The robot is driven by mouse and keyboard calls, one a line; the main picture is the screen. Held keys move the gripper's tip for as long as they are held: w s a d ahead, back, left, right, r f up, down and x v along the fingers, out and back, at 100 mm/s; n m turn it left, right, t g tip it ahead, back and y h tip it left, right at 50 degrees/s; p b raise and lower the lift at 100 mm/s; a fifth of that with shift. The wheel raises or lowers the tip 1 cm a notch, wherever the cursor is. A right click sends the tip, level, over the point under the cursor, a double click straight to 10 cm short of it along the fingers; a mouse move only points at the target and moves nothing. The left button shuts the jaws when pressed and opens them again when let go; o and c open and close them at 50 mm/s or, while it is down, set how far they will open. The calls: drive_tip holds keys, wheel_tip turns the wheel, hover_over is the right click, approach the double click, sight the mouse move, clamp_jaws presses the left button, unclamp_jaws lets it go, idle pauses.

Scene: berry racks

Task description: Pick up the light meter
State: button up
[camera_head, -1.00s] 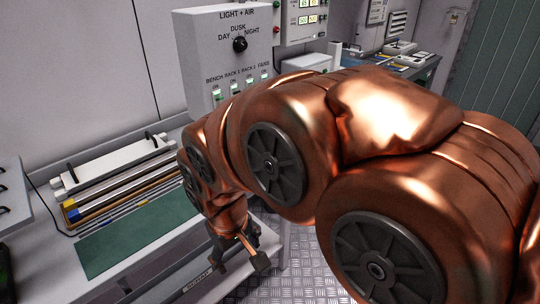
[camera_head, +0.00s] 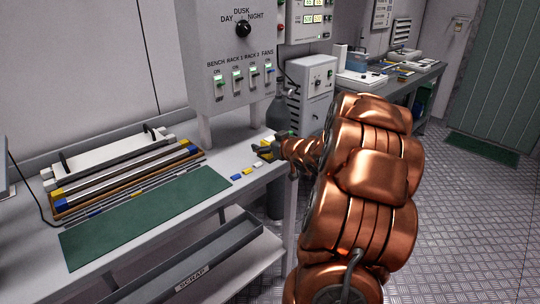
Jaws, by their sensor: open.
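My gripper (camera_head: 262,147) is small in the head view, at the right end of the grey bench (camera_head: 222,163). Its dark fingers point left, low over the bench top, and are open. A small yellow thing (camera_head: 265,156) shows right at the fingers. I cannot tell whether it is the light meter or whether the fingers touch it. No other thing in view can be clearly made out as a light meter. My arm hides part of the floor and the area right of the bench end.
Several small blue, white and yellow pieces (camera_head: 248,171) lie beside the green mat (camera_head: 150,215). A tray with bars (camera_head: 125,180) stands behind the mat. The switch panel (camera_head: 232,85) rises behind the bench. A scrap trough (camera_head: 195,262) hangs in front. A grey cabinet (camera_head: 312,85) stands behind my arm.

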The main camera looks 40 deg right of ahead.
sight(270, 139)
drive_tip(key=shift+s+d+f+n+t+y+b, duration=0.2)
drive_tip(key=shift+s+d+f+t+y+b, duration=0.5)
drive_tip(key=shift+t, duration=0.25)
drive_tip(key=shift+s+d+f+n+t+y+b, duration=0.2)
drive_tip(key=shift+s+d+f+t+y+b, duration=0.3)
drive_tip(key=shift+d+t+y, duration=0.3)
drive_tip(key=shift+w+d+f, duration=0.1)
drive_tip(key=shift+w+d, duration=0.05)
drive_tip(key=shift+w, duration=0.75)
drive_tip(key=shift+w+d+f, duration=0.1)
drive_tip(key=shift+w+d, duration=0.05)
drive_tip(key=shift+w, duration=0.75)
drive_tip(key=shift+w+d, duration=0.15)
drive_tip(key=shift+w, duration=0.75)
drive_tip(key=shift+c, duration=0.3)
drive_tip(key=c, duration=1.3)
drive_tip(key=shift+r, duration=0.1)
